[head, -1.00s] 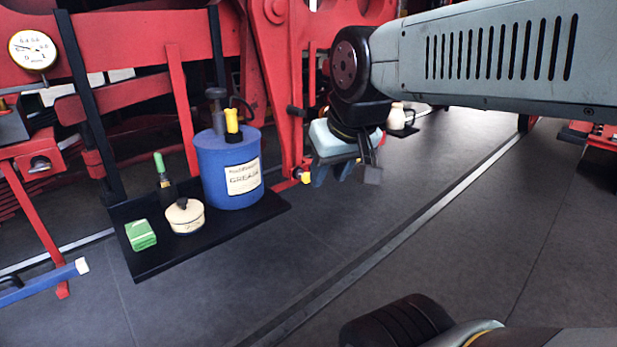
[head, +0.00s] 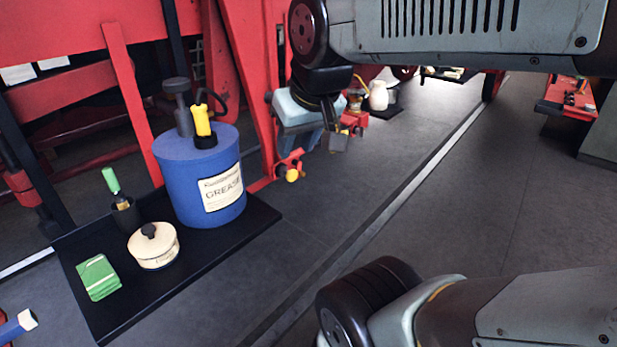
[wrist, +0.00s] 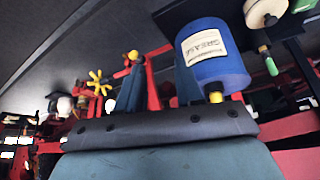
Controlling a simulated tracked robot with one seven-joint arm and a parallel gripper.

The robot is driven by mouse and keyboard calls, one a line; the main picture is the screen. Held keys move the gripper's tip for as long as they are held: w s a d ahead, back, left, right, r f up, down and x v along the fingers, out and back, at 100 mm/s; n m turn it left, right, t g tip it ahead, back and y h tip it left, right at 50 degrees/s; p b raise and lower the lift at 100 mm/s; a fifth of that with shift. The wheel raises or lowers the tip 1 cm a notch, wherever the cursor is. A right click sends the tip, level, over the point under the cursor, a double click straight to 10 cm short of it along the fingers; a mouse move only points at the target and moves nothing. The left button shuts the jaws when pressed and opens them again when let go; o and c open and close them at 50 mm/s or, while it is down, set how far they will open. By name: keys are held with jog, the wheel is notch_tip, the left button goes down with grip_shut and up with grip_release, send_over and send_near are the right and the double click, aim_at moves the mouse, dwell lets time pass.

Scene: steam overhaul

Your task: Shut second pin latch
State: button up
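My gripper (head: 325,140) hangs near the red upright in the head view, its fingers pointing down. In the wrist view two blue-grey fingers (wrist: 156,88) stand apart with a gap and nothing clear between them. A small red fitting with a yellow knob (head: 291,174) sits low at the upright's foot, below and left of the fingers. A red fitting with a yellow knob (wrist: 132,56) also shows beyond the fingers in the wrist view, with a yellow star-shaped handwheel (wrist: 99,83) to its left. I cannot tell which part is the second pin latch or how it stands.
A black tray (head: 165,305) holds a blue grease drum (head: 198,178), a cream tin (head: 152,247), a green packet (head: 98,278) and a green-handled tool (head: 115,190). Red framework (head: 245,75) stands behind. A cream jug (head: 378,96) stands beyond my gripper.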

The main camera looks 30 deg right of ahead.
jog(key=w+d+m+h, duration=0.1)
jog(key=w+d+m, duration=0.1)
jog(key=w, duration=0.4)
jog(key=m+t+y, duration=0.3)
jog(key=m+t, duration=0.4)
jog(key=t, duration=0.1)
send_over(301, 171)
jog(key=s+d, duration=0.1)
jog(key=s, duration=0.2)
notch_tip(301, 171, down, 24)
jog(key=s+d+f+m+t+y, duration=0.25)
jog(key=s+f+m+y, duration=0.2)
jog(key=f, duration=0.55)
jog(key=x, duration=0.6)
jog(key=shift+a+r+t, duration=0.3)
jog(key=shift+r+t, duration=0.1)
jog(key=shift+t, duration=0.05)
jog(key=shift+w+m, duration=0.1)
jog(key=shift+m, duration=0.15)
jog(key=shift+c, duration=0.3)
